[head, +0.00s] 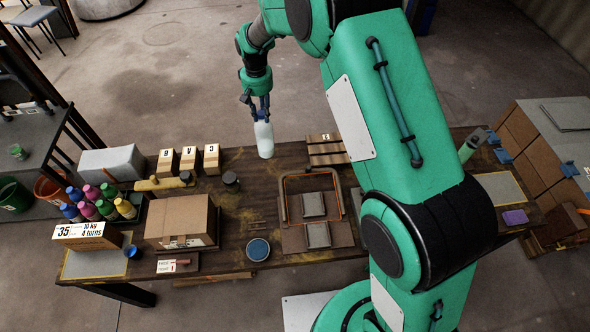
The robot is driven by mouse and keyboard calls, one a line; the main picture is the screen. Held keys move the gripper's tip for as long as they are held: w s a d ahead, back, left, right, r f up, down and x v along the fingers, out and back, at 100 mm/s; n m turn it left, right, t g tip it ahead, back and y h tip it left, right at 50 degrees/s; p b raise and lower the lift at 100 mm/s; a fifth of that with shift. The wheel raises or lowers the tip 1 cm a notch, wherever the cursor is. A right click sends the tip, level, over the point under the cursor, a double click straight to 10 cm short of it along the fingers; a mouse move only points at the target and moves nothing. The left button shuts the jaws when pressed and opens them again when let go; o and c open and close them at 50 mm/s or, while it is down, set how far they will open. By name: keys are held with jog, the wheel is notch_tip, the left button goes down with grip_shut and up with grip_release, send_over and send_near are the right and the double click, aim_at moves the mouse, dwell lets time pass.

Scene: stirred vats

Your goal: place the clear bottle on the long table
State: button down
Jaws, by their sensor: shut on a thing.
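The clear bottle (264,140) is pale and translucent, and it hangs roughly upright below my gripper (258,112). My gripper points down and is shut on the bottle's upper part, which the fingers partly hide. The long table (247,208) is dark worn wood and runs across the view. The bottle's lower end shows over the table's far edge, between the lettered blocks and the wooden slats. I cannot tell whether its base touches the table.
Lettered blocks (190,160) stand left of the bottle, and a dark round knob (231,180) is nearer. Wooden slats (326,150) and an orange-edged frame (285,200) lie to the right. Coloured bottles (106,209) and a cardboard box (180,221) fill the left. Bare wood shows mid-table.

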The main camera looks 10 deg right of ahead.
aim_at(263, 124)
jog(key=shift+f, duration=2.9)
jog(key=shift+f, duration=2)
jog(key=c, duration=1.5)
grip_release()
jog(key=shift+o, duration=0.2)
notch_tip(263, 124, up, 12)
jog(key=shift+r, duration=0.1)
